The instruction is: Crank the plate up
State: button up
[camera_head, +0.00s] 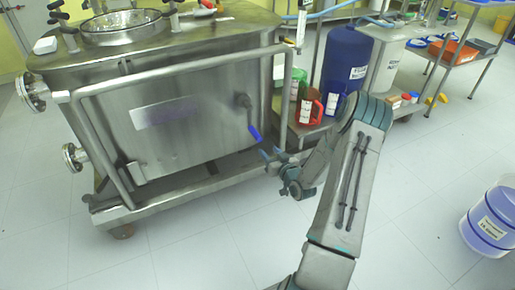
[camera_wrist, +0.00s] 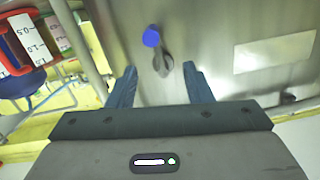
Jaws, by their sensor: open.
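A steel tank on a wheeled frame (camera_head: 195,120) stands at the left in the head view. On its front plate is a crank (camera_head: 248,118) with a dark hub and a blue handle hanging down to the right. My gripper (camera_head: 272,154) is in front of the tank, just below and right of the blue handle, apart from it. In the wrist view the blue handle end (camera_wrist: 151,37) and its grey crank arm (camera_wrist: 163,65) lie ahead between my two fingers (camera_wrist: 164,88). The fingers are open and empty.
A steel tube frame (camera_head: 283,100) borders the tank's right side. A shelf with red, green and blue jugs (camera_head: 309,107) and a blue drum (camera_head: 345,60) stands behind. A blue-and-white bucket (camera_head: 490,225) is at the right. The floor in front is clear.

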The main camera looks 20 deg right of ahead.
aim_at(258, 137)
jog(key=shift+m+t, duration=0.4)
jog(key=shift+t, duration=0.1)
jog(key=w+b, duration=0.1)
jog(key=w, duration=0.3)
jog(key=w+f+b, duration=0.1)
jog(key=w+b, duration=0.1)
jog(key=w, duration=0.2)
jog(key=w+f+b, duration=0.1)
jog(key=w, duration=0.4)
jog(key=shift+d+f+b, duration=0.2)
jog(key=shift+b, duration=0.2)
grip_shut()
